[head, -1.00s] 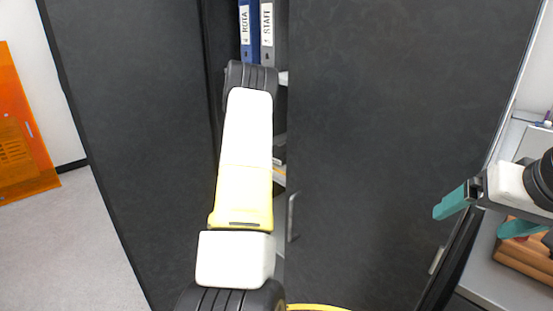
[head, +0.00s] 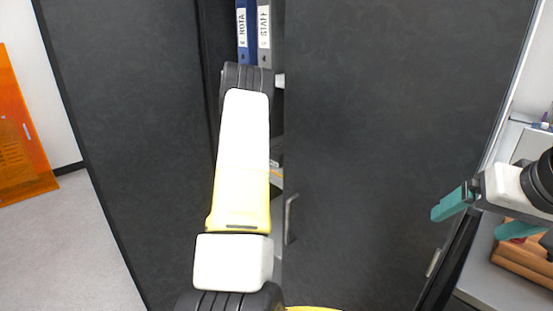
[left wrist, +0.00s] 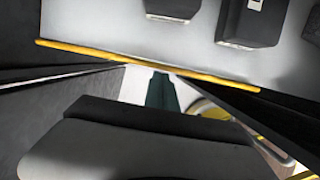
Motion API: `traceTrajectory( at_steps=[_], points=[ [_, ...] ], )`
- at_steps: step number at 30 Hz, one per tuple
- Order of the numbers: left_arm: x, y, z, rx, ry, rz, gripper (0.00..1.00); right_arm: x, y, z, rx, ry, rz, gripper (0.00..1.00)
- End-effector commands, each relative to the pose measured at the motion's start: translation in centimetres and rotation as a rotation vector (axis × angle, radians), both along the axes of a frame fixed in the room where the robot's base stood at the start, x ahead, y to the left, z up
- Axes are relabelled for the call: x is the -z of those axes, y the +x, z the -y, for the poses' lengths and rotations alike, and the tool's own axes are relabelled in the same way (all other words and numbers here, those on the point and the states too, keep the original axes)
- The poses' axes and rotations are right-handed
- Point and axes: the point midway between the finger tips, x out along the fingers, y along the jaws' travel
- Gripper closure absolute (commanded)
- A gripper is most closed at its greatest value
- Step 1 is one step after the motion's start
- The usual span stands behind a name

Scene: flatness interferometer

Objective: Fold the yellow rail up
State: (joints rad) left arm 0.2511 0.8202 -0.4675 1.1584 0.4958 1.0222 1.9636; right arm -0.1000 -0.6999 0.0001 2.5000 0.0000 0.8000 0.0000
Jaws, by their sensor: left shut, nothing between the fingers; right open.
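The yellow rail (left wrist: 100,55) shows in the left wrist view as a thin straight bar along the edge of a pale grey panel (left wrist: 120,25). I do not make it out in the head view. My left gripper (left wrist: 162,90) shows in the left wrist view as dark teal fingers, shut and empty. Their tips lie just below the rail in the picture; I cannot tell whether they touch it. In the head view my left arm hides this gripper. My right gripper (head: 484,217) is open and empty at the right, its teal fingers apart.
A tall dark cabinet (head: 380,120) fills the middle, with binders (head: 264,35) in its gap and a handle (head: 290,218). An orange panel (head: 20,150) stands at far left. A grey worktop with brown items (head: 520,265) is beside my right gripper. Floor (head: 55,245) is clear at left.

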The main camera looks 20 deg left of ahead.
Motion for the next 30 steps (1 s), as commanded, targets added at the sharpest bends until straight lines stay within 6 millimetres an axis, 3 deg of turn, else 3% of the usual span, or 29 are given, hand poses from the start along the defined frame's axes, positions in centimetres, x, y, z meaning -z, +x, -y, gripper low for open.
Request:
traceTrajectory(
  at_steps=[5, 12, 18, 30],
  points=[
    [-1.1, -2.4, -2.0, 0.000, 0.002, 0.004, 1.00, 0.0, 0.0, 0.0, 0.000, 0.000, 0.000, 0.11],
    [-6.9, -2.3, -1.9, 0.002, 0.005, 0.005, 1.00, 0.0, 0.0, 0.0, 0.000, 0.000, 0.000, 0.11],
    [-9.8, -2.5, -2.0, 0.003, 0.004, 0.004, 1.00, 0.0, 0.0, 0.0, 0.000, 0.000, 0.000, 0.11],
    [-10.7, -2.6, -1.9, 0.002, 0.003, 0.001, 1.00, 0.0, 0.0, 0.0, 0.000, 0.000, 0.000, 0.11]
  ],
)
